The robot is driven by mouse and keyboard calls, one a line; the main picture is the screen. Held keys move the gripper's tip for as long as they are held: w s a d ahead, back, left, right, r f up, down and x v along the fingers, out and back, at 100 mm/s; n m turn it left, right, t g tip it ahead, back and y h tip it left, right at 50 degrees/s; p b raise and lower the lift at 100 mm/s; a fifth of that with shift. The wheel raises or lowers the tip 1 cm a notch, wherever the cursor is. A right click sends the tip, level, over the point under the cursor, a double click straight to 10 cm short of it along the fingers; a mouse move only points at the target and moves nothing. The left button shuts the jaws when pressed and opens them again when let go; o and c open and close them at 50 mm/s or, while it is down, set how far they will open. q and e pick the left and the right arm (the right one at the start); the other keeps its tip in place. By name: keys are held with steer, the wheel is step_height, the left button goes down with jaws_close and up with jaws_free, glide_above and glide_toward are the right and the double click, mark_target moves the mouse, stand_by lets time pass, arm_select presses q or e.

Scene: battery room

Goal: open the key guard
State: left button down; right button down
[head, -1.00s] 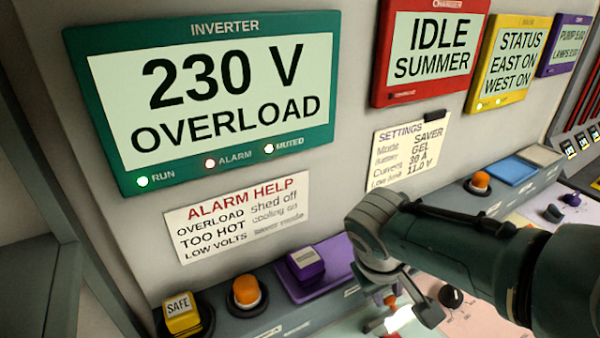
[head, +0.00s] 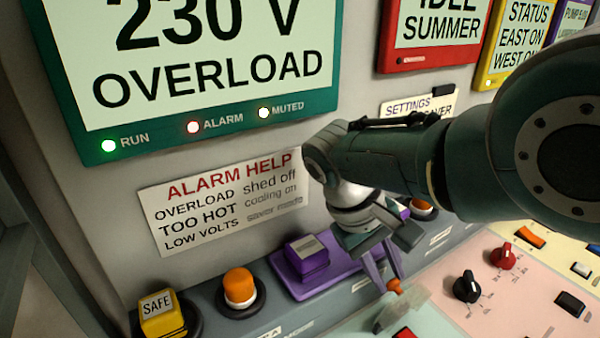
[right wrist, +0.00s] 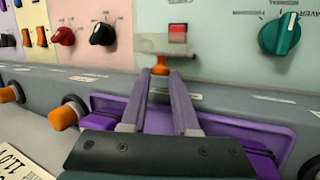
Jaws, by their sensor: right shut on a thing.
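The key guard (head: 413,297) is a small translucent cover with an orange tab (head: 394,286), low in the head view on the pale green panel. In the right wrist view, the guard (right wrist: 155,44) lies just beyond the fingertips, with its orange tab (right wrist: 161,67) between them. A red key (right wrist: 178,32) shows by the guard; it is cut by the bottom edge in the head view (head: 404,333). My right gripper (head: 388,283) is shut on the orange tab. I cannot tell the guard's exact angle. My left gripper is not in view.
A purple block (head: 306,258) on a purple plate, an orange button (head: 239,287) and a yellow SAFE button (head: 160,313) line the ledge beside my right gripper. A black knob (head: 467,286) and red knob (head: 503,256) stand on the pink panel. A green knob (right wrist: 280,33) is near the guard.

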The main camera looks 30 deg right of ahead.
steer(key=shift+f, duration=0.1)
steer(key=c, duration=0.7)
jaws_free()
steer(key=shift+o, duration=0.2)
steer(key=p+v, duration=0.4)
steer(key=v, duration=0.5)
steer(key=shift+d, duration=0.15)
steer(key=shift+w+a+r, duration=0.1)
steer(key=shift+a+r, duration=0.15)
steer(key=shift+r, duration=0.25)
